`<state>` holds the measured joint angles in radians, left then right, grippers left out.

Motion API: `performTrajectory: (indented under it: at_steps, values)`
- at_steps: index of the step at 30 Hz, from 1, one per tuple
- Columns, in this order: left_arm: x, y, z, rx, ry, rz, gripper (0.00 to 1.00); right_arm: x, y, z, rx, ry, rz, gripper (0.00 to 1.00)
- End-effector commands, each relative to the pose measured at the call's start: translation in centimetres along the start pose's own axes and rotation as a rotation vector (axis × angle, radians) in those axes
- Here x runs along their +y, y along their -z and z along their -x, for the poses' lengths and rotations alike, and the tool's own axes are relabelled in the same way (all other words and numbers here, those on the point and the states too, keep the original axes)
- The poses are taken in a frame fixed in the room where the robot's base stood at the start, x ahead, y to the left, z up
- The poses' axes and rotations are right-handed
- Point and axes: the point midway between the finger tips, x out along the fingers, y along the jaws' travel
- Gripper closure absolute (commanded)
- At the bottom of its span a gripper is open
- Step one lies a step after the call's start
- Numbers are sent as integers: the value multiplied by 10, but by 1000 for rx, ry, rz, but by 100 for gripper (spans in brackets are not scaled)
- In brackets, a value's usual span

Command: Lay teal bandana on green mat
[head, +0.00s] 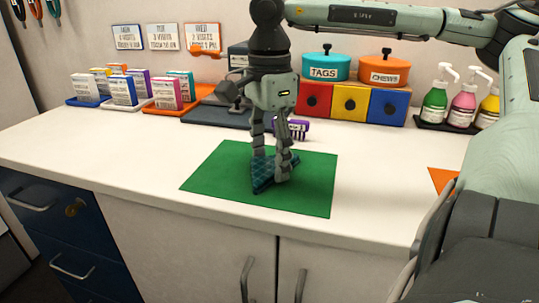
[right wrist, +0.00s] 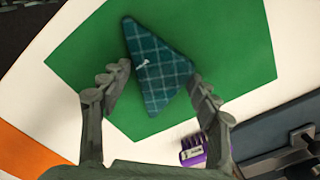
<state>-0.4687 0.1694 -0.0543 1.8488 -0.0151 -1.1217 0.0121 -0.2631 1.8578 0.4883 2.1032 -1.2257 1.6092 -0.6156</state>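The teal bandana (head: 264,184), a folded triangle with a pale grid pattern, is at the middle of the green mat (head: 214,172) in the head view. It shows more fully in the right wrist view (right wrist: 160,72). My right gripper (head: 271,178) points down over the mat with its fingertips at opposite sides of the bandana. In the right wrist view its fingers (right wrist: 161,71) stand apart with the bandana between them. I cannot tell whether they pinch it or stand just clear. The bandana is low at the mat; full contact is partly hidden. My left gripper is not in view.
A purple-and-white brush-like item (head: 298,128) lies just behind the mat. Behind are colored drawers (head: 350,101), teal and orange tins (head: 326,67), boxes in trays (head: 122,91) and pump bottles (head: 462,103). An orange mat (head: 443,179) is at right. The counter left of the green mat is clear.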

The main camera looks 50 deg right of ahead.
Motion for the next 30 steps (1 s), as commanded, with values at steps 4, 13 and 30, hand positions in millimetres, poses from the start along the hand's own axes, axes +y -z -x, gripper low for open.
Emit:
performTrajectory:
  at_steps: [4,13,30]
  values:
    - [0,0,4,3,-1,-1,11,0,0,1,0,0,0,19]
    - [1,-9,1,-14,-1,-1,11,0,0,1,0,0,0,19]
    - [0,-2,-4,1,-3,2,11,0,0,98,1,4,0,19]
